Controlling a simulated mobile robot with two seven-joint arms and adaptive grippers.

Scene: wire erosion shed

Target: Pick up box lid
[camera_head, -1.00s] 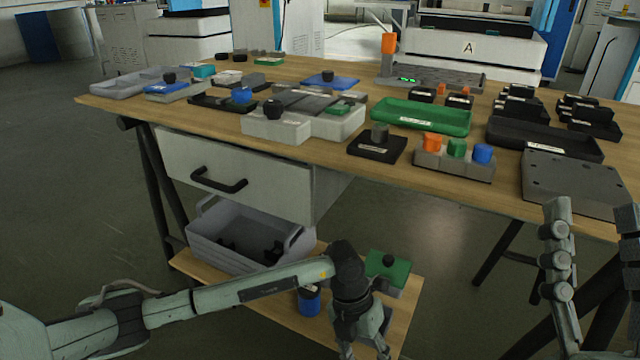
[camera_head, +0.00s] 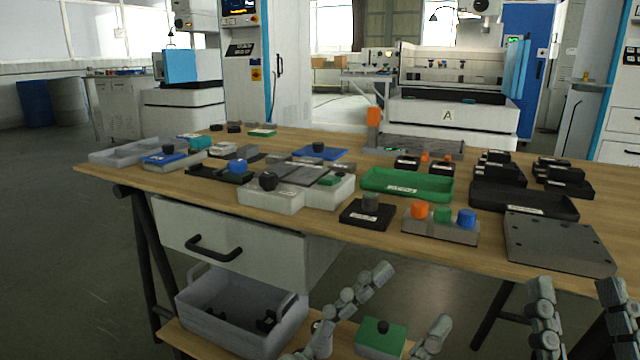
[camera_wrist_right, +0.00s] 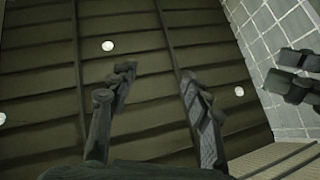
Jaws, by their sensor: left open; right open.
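Several lidded boxes are in the head view, and I cannot tell which lid is meant. A green lid with a black knob (camera_head: 380,337) is on the low shelf. On the table are a blue lid with a black knob (camera_head: 165,158), another blue lid with a knob (camera_head: 319,153), and a pale box with a black knob (camera_head: 270,192). My left gripper (camera_head: 416,293) is open and empty, its fingers on either side of the green lid in the picture, apart from it. My right gripper (camera_head: 576,282) is open and empty in front of the table; it also shows in the right wrist view (camera_wrist_right: 158,72).
The wooden table (camera_head: 120,178) is crowded with trays and blocks, including a green tray (camera_head: 407,185) and a grey plate (camera_head: 560,243) at its front right. A grey bin (camera_head: 240,312) stands on the low shelf below the drawer (camera_head: 240,235).

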